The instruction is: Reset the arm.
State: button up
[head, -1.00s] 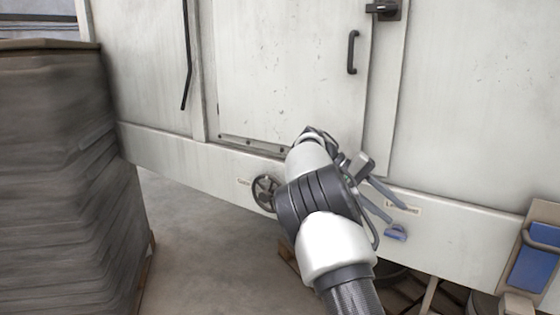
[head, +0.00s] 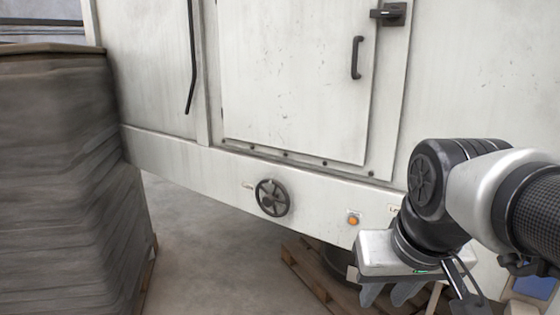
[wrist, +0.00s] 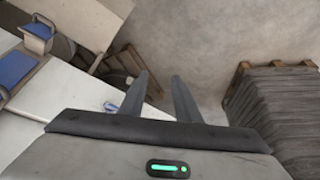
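My gripper (head: 386,297) is at the lower right of the head view, in front of the machine's lower white rail. Its fingers point downward there. In the wrist view the two grey fingers (wrist: 161,86) stand apart with nothing between them, over bare floor. My arm is bent and comes in from the right edge of the head view.
The white machine (head: 290,70) fills the back, with a closed door, a black handle (head: 357,57), a handwheel (head: 272,197) and an orange button (head: 353,218). A wooden pallet (head: 310,275) lies below. A stack of grey sheets (head: 65,180) stands left. Floor between is clear.

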jog(key=s+r+p, duration=0.1)
jog(key=r+p, duration=0.7)
jog(key=p, duration=0.1)
jog(key=s+a+r+t+p, duration=0.1)
jog(key=s+r+p, duration=0.1)
jog(key=r+p, duration=0.7)
jog(key=shift+a+p, duration=0.3)
jog(key=shift+p, duration=0.3)
